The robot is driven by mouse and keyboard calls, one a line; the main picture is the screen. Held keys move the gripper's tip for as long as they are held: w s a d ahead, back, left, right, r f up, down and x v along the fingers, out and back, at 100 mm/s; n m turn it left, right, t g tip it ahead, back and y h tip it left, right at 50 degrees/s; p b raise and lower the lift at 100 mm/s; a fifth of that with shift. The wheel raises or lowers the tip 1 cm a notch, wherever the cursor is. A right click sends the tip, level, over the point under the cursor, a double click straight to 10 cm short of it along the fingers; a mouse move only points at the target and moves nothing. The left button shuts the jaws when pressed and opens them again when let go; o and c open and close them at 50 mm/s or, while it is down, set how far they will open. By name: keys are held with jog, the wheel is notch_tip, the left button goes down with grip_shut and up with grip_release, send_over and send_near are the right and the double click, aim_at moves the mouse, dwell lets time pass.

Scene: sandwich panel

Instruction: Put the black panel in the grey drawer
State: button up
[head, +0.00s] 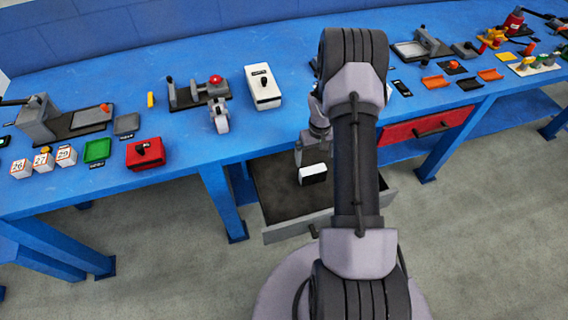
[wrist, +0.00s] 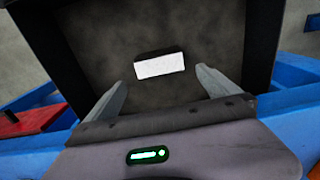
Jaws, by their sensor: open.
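The grey drawer (head: 288,231) is pulled out under the blue bench, with a dark floor. A small block with a white face and a black edge, which looks like the black panel (head: 313,174), shows inside the drawer's outline. In the wrist view the panel (wrist: 160,67) is beyond my fingertips, with clear gaps to both fingers, against the drawer floor. Whether it rests on that floor or is just above it, I cannot tell. My gripper (wrist: 161,80) is open and empty, pointing down over the drawer; my arm partly hides it in the head view.
A red drawer (head: 428,126) is shut at the right of the grey one. The bench top (head: 300,110) holds a white box (head: 263,87), a red box (head: 146,153), a green tray (head: 97,150) and several fixtures. Bench legs (head: 222,200) stand beside the open drawer.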

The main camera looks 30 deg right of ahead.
jog(key=w+a+r+t, duration=0.1)
jog(key=a+r, duration=0.4)
jog(key=r, duration=0.5)
jog(key=w+a+r+t, duration=0.15)
jog(key=a+r, duration=0.35)
jog(key=r, duration=0.6)
jog(key=s+a+r+m+t, duration=0.1)
jog(key=s+a+r, duration=0.6)
jog(key=a+r, duration=0.5)
jog(key=s+a+r+t+y, duration=0.1)
jog(key=s+a+r, duration=0.1)
jog(key=s+a, duration=0.2)
jog(key=s+a+r+t+y, duration=0.1)
jog(key=s+a+r, duration=0.2)
jog(key=s, duration=0.8)
jog(key=shift+a+r+m, duration=0.25)
jog(key=shift+a+m, duration=0.05)
jog(key=shift+a, duration=0.6)
